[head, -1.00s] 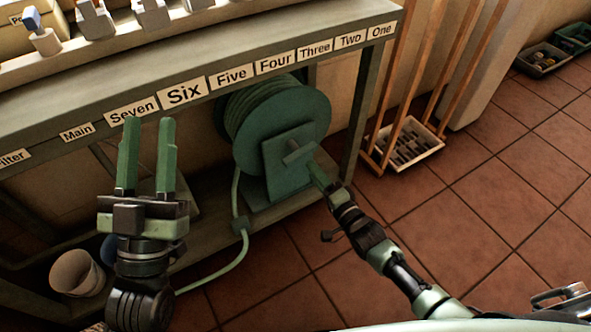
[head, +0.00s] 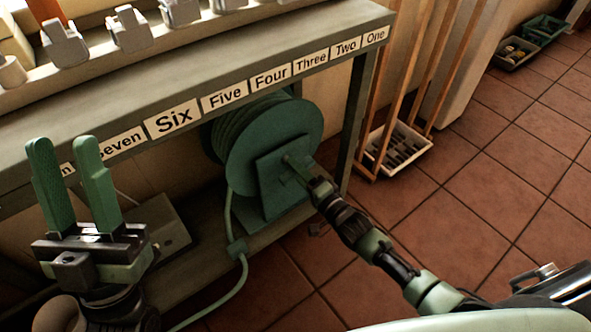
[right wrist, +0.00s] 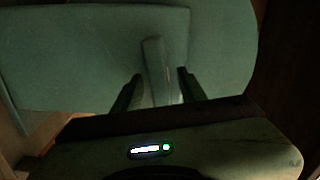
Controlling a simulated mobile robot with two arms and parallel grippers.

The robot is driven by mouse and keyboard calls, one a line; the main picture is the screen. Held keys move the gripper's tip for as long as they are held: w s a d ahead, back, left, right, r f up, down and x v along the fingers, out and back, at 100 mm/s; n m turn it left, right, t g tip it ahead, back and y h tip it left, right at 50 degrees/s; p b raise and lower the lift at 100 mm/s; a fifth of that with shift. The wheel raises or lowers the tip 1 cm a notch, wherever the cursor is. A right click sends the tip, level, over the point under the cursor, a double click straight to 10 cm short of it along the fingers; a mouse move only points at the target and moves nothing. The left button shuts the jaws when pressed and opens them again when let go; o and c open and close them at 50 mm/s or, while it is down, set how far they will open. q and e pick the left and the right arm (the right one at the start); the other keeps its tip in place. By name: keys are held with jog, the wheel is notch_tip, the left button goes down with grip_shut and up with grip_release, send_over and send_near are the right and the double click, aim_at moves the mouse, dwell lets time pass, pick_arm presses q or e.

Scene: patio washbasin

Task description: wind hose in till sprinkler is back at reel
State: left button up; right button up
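The green hose reel (head: 262,150) stands on the shelf under the bench. Its square plate carries a short crank handle (right wrist: 160,68). No sprinkler is in view. My right gripper (head: 300,172) is at the crank; in the right wrist view its fingers stand on either side of the handle, seemingly with narrow gaps. My left gripper (head: 72,185) is open and empty, up in front of the bench.
The bench (head: 200,75) carries a row of switches above number labels. Its right leg (head: 360,125) stands close to the reel. A wooden stand with a tray (head: 398,150) is right of it. A pale pot (head: 58,314) is at lower left.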

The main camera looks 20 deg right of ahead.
grip_shut()
dwell(1.3)
